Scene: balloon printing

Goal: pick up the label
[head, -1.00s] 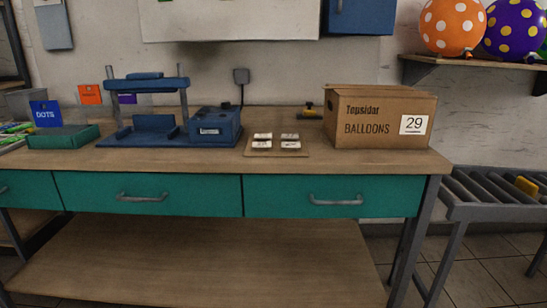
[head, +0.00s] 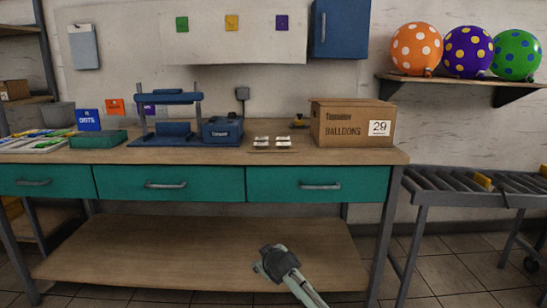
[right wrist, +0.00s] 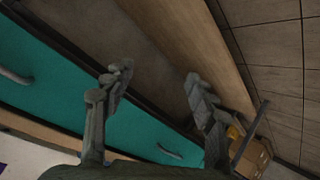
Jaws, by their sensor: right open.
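Several small white labels (head: 272,142) sit on a small wooden board on the workbench, right of the blue press. Their print is too small to read. A larger white label reading 29 (head: 380,128) is on the front of the cardboard balloon box (head: 340,115). My right gripper (head: 264,264) is low in front of the bench, below the drawers and well apart from the labels. In the right wrist view its two fingers (right wrist: 158,75) are spread, with nothing between them. No label shows in that view. My left gripper is not in view.
The workbench (head: 300,158) has teal drawers and a lower shelf (head: 190,250). The blue press (head: 165,130) and a green box (head: 98,139) stand left of the labels. A roller conveyor (head: 450,183) is at the right. Balloons rest on a wall shelf (head: 460,82).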

